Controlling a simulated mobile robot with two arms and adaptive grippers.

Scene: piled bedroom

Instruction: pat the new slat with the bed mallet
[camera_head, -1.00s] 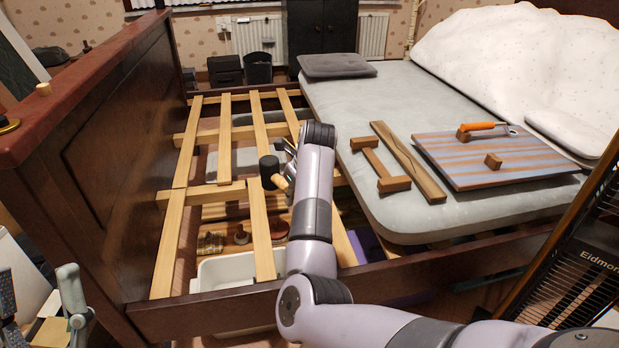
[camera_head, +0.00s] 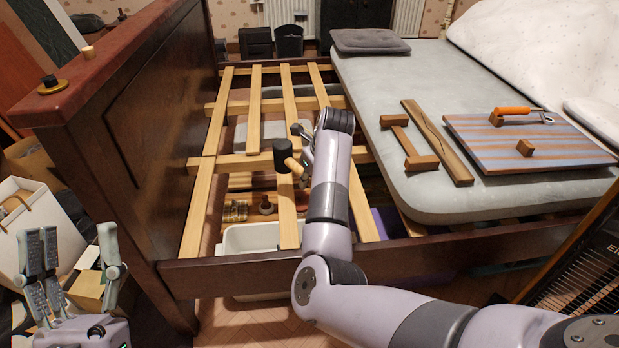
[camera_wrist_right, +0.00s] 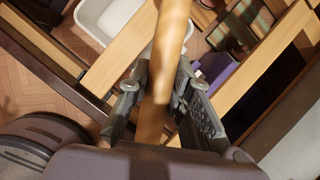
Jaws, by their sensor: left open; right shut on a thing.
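My right gripper (camera_head: 303,158) is shut on the wooden handle of the bed mallet (camera_head: 283,155). The mallet's black head appears over a lengthwise slat (camera_head: 289,207) near its crossing with a cross slat (camera_head: 230,161). I cannot tell whether the head touches the wood. Several pale slats span the open bed frame; which one is new is not clear. In the right wrist view, the handle (camera_wrist_right: 173,35) runs between the fingers (camera_wrist_right: 163,88), and the head is hidden. My left gripper (camera_head: 78,265) is open and empty, left of the bed.
The dark footboard (camera_head: 140,120) and the front rail (camera_head: 225,268) bound the slats. A white bin (camera_head: 250,238) sits below them. The grey mattress (camera_head: 385,85) bears wooden pieces and a striped board (camera_head: 570,150) with an orange-handled tool. Boxes (camera_head: 90,290) crowd the left.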

